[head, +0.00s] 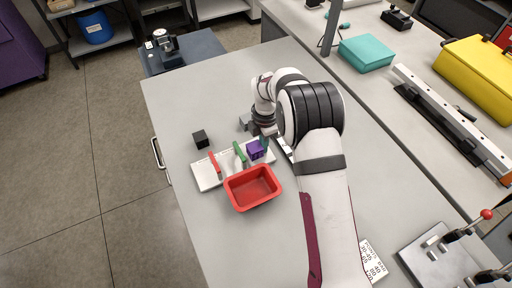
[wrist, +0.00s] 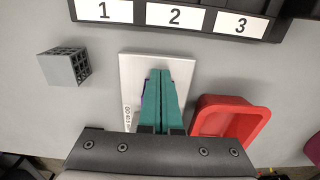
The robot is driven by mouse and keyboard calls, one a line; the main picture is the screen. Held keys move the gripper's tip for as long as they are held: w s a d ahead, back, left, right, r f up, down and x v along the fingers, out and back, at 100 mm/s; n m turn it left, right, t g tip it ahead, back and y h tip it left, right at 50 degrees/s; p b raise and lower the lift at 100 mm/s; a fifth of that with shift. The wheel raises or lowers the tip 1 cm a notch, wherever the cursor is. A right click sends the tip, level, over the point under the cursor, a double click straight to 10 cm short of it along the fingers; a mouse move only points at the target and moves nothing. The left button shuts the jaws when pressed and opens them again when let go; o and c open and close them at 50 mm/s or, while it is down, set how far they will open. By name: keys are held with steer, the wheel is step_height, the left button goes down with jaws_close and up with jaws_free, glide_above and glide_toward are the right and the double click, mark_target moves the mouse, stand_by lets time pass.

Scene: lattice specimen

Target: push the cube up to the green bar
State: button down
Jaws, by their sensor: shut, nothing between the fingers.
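A purple cube (head: 255,150) stands on a white board (head: 206,178), just right of an upright green bar (head: 239,153) in the head view. Whether cube and bar touch I cannot tell. My gripper (head: 265,142) is shut and empty, its teal fingers pointing down at the cube's right side; contact is unclear. The green bar is hidden there.
An upright red bar (head: 214,163) stands farther left on the board. A red bin (head: 236,203) sits close in front. A dark lattice cube (head: 200,139) lies beyond the board. A black rack labelled 1, 2, 3 (wrist: 175,16) shows in the wrist view.

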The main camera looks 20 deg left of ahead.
steer(key=shift+s+a, duration=0.8)
stand_by(1.0)
steer(key=shift+w+d, duration=0.45)
steer(key=shift+r, duration=3.5)
step_height(320, 180, up, 16)
